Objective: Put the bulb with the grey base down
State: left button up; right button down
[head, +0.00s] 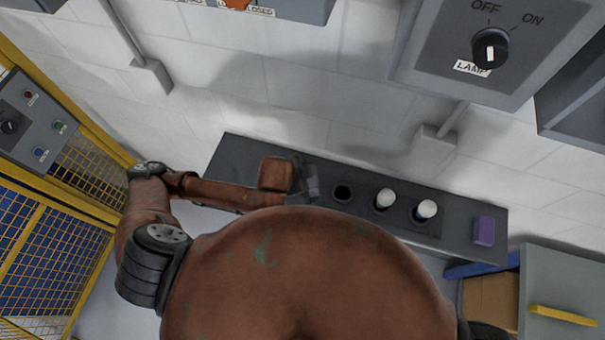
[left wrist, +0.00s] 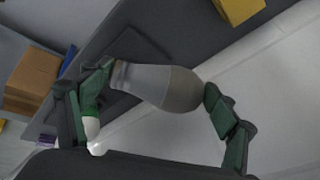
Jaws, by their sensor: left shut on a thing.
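My left gripper (head: 308,186) is above the dark grey shelf (head: 236,160), left of the holder holes in the head view. In the left wrist view its green fingers (left wrist: 158,82) are shut on a grey bulb (left wrist: 180,88) with a grey base, lying across between the fingertips. The bulb is hidden in the head view. Two white bulbs (head: 385,199) (head: 426,210) stand in the holder to the right, beside an empty dark hole (head: 342,192). One white bulb (left wrist: 92,128) shows partly behind a finger in the wrist view. My right gripper is not in view.
A purple block (head: 484,230) sits at the shelf's right end. A cardboard box (head: 490,302) is at lower right. A yellow fence (head: 45,230) stands at left.

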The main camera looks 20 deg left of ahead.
pick_arm(q)
jog(key=w+a+f+b, duration=0.2)
jog(key=w+b, duration=0.1)
jog(key=shift+w+a+f, duration=0.15)
jog(key=shift+w+f, duration=0.15)
jog(key=shift+f, duration=0.05)
jog(key=w+f, duration=0.1)
jog(key=w+a+f, duration=0.1)
jog(key=f, duration=0.1)
jog(key=shift+w+a+f+p, duration=0.2)
jog(key=shift+w+a+p, duration=0.1)
jog(key=shift+w+p, duration=0.1)
jog(key=shift+w+a+f, duration=0.25)
jog(key=shift+w+f, duration=0.25)
jog(key=shift+f, duration=0.2)
jog(key=shift+f+p, duration=0.3)
jog(key=shift+f, duration=1.25)
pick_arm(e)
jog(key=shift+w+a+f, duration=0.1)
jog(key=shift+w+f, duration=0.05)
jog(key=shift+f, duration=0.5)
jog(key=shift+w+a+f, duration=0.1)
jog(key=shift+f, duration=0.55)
pick_arm(q)
jog(key=shift+f, duration=0.15)
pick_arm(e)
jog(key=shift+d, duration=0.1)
pick_arm(q)
jog(key=o, duration=1.2)
jog(key=shift+c, duration=0.2)
